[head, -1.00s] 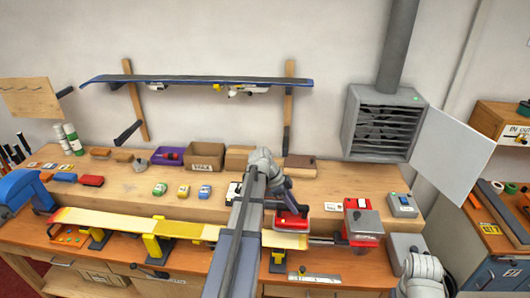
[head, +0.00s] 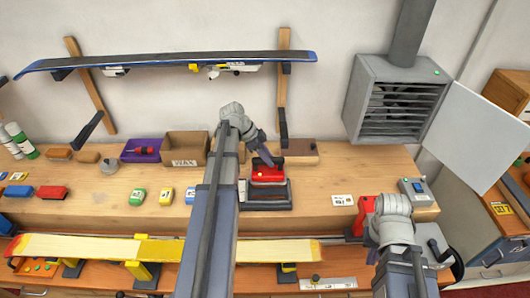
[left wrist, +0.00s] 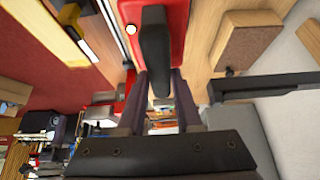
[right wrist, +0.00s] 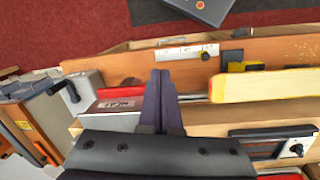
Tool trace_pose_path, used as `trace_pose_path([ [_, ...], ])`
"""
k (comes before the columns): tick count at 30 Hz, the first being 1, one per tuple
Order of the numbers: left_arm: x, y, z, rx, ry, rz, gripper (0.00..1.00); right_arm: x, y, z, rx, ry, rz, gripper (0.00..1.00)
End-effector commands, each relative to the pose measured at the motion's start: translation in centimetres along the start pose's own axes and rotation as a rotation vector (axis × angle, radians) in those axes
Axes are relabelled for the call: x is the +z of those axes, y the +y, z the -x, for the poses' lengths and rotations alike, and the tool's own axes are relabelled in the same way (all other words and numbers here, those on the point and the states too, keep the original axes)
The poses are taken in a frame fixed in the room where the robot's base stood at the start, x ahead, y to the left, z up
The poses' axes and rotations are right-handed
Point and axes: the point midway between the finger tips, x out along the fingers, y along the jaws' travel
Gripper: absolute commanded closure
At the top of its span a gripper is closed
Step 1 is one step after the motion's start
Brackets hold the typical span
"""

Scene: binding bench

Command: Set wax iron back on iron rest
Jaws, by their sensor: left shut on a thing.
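The red wax iron (head: 268,172) is at mid-bench in the head view. Its black handle (left wrist: 154,45) and red body show in the left wrist view. My left gripper (left wrist: 158,88) is shut on the handle. The iron is over the dark iron rest (head: 266,206), a low tray behind the ski; I cannot tell whether it bears fully on it.
The yellow-based ski (head: 100,248) lies along the front. A red vise (head: 364,212) stands right. A brown block (head: 286,150) and wax box (head: 186,150) are behind. Small coloured wax blocks (head: 137,197) lie left.

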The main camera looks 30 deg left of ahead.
Motion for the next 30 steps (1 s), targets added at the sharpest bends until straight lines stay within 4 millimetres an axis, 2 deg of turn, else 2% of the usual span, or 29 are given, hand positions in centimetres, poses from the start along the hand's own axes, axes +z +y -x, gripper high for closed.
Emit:
trace_pose_path([
  [11,0.5,0.0,-0.8,0.0,0.002,0.0,1.0,-0.1,-0.1,-1.0,0.0,0.0,0.001,1.0],
  [30,3.1,0.0,-5.4,0.0,0.002,0.0,1.0,-0.4,-0.6,-6.2,0.002,0.0,0.011,1.0],
])
